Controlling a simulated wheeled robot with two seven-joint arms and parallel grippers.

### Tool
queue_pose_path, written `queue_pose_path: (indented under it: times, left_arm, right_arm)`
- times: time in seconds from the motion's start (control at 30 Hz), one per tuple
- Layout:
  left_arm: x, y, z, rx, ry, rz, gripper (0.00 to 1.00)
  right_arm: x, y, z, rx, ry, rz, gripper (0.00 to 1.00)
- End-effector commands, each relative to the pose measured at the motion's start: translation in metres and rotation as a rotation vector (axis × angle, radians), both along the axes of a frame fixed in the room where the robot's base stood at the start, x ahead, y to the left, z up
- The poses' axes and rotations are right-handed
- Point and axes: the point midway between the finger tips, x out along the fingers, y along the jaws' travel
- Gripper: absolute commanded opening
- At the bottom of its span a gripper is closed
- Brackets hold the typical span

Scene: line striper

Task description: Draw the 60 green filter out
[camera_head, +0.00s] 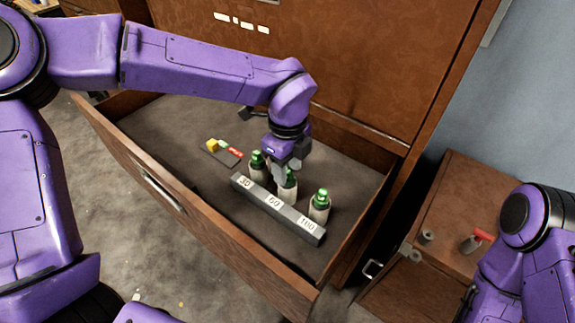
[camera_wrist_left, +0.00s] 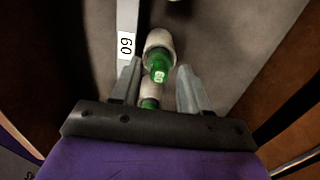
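The 60 green filter (camera_head: 291,184) is a pale cylinder with a green top, standing upright in the open drawer (camera_head: 178,115) behind the "60" label of a grey strip (camera_head: 275,205). In the left wrist view its green top (camera_wrist_left: 159,70) carries a "60". My left gripper (camera_head: 283,170) is over it, partly hiding it. The fingers are apart, on either side of it in the left wrist view; contact cannot be told. Similar green-topped filters stand by the "30" label (camera_head: 257,164) and the "100" label (camera_head: 320,203). My right gripper is out of view.
A small dark plate with yellow and red pieces (camera_head: 222,150) lies in the drawer left of the filters. The brown cabinet front (camera_head: 330,60) rises behind the drawer. A low brown cabinet (camera_head: 455,205) with small items stands at right.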

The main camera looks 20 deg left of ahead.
Motion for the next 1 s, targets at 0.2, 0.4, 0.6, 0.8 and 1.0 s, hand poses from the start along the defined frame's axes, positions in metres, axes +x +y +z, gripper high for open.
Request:
queue_pose_path:
  times: [0.2, 0.4, 0.6, 0.8, 1.0]
  left_arm:
    - [0.0, 0.0, 0.0, 0.0, 0.0, 0.0, 0.0]
    - [0.0, 0.0, 0.002, 0.0, -0.001, 0.0, 0.0]
    - [0.0, 0.0, 0.007, 0.0, -0.001, 0.0, 0.0]
    - [0.0, 0.0, 0.012, 0.0, 0.0, 0.0, 0.0]
    - [0.0, 0.0, 0.015, 0.0, 0.0, 0.0, 0.0]
  right_arm:
    - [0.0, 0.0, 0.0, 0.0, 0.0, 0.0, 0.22]
    - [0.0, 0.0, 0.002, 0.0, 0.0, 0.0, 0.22]
    - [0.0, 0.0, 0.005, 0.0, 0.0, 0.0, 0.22]
    - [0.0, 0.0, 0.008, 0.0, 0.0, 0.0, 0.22]
    - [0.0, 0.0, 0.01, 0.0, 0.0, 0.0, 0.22]
